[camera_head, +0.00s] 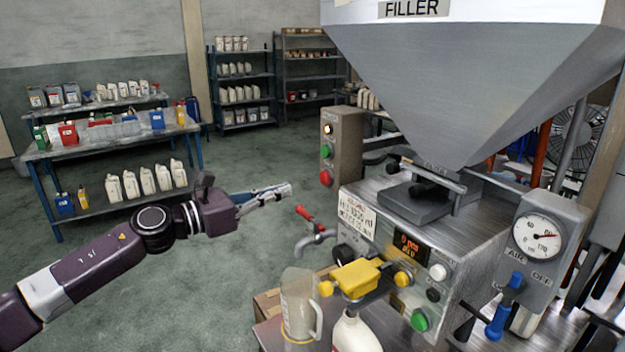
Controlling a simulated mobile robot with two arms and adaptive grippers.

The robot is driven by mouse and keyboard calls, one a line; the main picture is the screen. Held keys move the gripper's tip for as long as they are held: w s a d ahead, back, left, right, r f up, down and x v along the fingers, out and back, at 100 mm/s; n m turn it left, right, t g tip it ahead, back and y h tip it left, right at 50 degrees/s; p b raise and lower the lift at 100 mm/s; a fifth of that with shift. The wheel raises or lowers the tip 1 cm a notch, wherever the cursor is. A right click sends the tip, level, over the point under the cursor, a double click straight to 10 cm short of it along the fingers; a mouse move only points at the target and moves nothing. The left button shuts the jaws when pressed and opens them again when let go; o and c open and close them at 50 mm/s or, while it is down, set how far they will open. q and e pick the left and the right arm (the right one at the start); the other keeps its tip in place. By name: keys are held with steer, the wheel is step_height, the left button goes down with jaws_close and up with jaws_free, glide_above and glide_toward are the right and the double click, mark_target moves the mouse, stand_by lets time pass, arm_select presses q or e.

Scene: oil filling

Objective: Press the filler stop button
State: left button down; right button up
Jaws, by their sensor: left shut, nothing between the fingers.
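The filler machine (470,250) stands at the right, with a large grey hopper (470,70) labelled FILLER on top. A grey control box (345,140) on its left side carries a lit lamp (327,129) at the top, a green button (327,151) in the middle and a red button (326,178) at the bottom. My left gripper (288,189) comes in from the left, shut and empty. In the picture its tips are left of and slightly below the red button, with a visible gap between them. My right gripper is out of view.
A clear jug (298,305) and a white bottle (355,332) stand in front of the filler. A pressure gauge (538,237) is at the right. Shelves with bottles (240,85) stand far behind; the floor between is clear.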

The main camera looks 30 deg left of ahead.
mark_target(323, 179)
arm_select(q)
steer(key=p+x, duration=0.1)
steer(key=x, duration=0.1)
steer(key=p+x, duration=0.4)
steer(key=x, duration=0.1)
steer(key=shift+d+r, duration=0.1)
steer(key=shift+r, duration=0.2)
steer(key=shift+w+d+f+p, duration=0.1)
steer(key=shift+w+d+p, duration=0.15)
steer(key=shift+w+p, duration=0.3)
steer(key=shift+w+d+f, duration=0.1)
steer(key=shift+w+f, duration=0.05)
